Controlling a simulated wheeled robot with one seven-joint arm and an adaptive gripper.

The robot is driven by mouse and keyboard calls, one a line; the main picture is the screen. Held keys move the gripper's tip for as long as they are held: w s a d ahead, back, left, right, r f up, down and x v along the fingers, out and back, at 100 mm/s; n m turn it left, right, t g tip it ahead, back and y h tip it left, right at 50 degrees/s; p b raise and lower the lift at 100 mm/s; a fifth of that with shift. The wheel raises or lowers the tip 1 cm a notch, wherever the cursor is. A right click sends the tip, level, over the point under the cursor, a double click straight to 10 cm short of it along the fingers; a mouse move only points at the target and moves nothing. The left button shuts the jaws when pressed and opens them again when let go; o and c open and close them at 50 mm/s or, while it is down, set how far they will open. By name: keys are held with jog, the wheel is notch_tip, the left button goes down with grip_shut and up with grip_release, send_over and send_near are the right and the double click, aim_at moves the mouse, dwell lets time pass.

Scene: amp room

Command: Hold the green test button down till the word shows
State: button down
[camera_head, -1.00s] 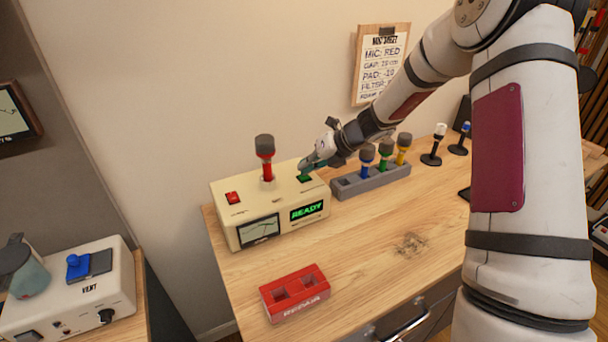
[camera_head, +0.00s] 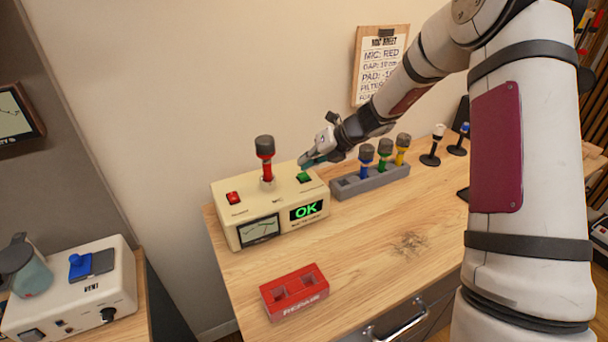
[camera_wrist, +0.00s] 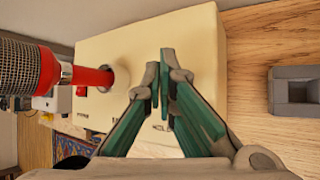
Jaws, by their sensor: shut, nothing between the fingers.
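The cream tester box (camera_head: 240,222) stands on the wooden desk. Its green button (camera_head: 304,178) is on top at the right and stands raised. The box's display (camera_head: 305,211) reads "OK" in green letters. A red microphone (camera_head: 266,160) stands upright in the box's top, and a red switch (camera_head: 233,198) is at the top left. My gripper (camera_head: 307,163) is shut and empty, just above and behind the green button, apart from it as far as I can see. In the wrist view the closed fingertips (camera_wrist: 160,60) hide the green button.
A grey rack (camera_head: 372,182) with blue, green and yellow microphones stands right of the box. A red "REPAIR" tray (camera_head: 295,307) lies in front. Two small stands are farther right. A note on a clipboard (camera_head: 380,62) hangs on the wall.

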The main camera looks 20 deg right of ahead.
aim_at(306, 173)
jog(key=shift+r, duration=0.1)
jog(key=shift+r+p, duration=0.65)
jog(key=shift+r, duration=1.8)
jog(key=s+a+r+n+g+h, duration=0.1)
jog(key=s+a+r+n, duration=0.2)
jog(key=s+r+n, duration=0.45)
jog(key=s+a+r+n+g+h, duration=0.1)
jog(key=s+a+r+n, duration=0.1)
jog(key=s+r+n, duration=0.55)
jog(key=s+d+r+n+h, duration=0.1)
jog(key=s+d+n+h, duration=0.1)
jog(key=s+n, duration=0.8)
jog(key=s+d+n+t+h, duration=0.1)
jog(key=s+d+n+h, duration=0.1)
jog(key=s+n, duration=0.8)
jog(key=s, duration=0.5)
jog(key=shift+r+n+h, duration=0.3)
jog(key=shift+r+h, duration=0.05)
jog(key=shift+h, duration=0.05)
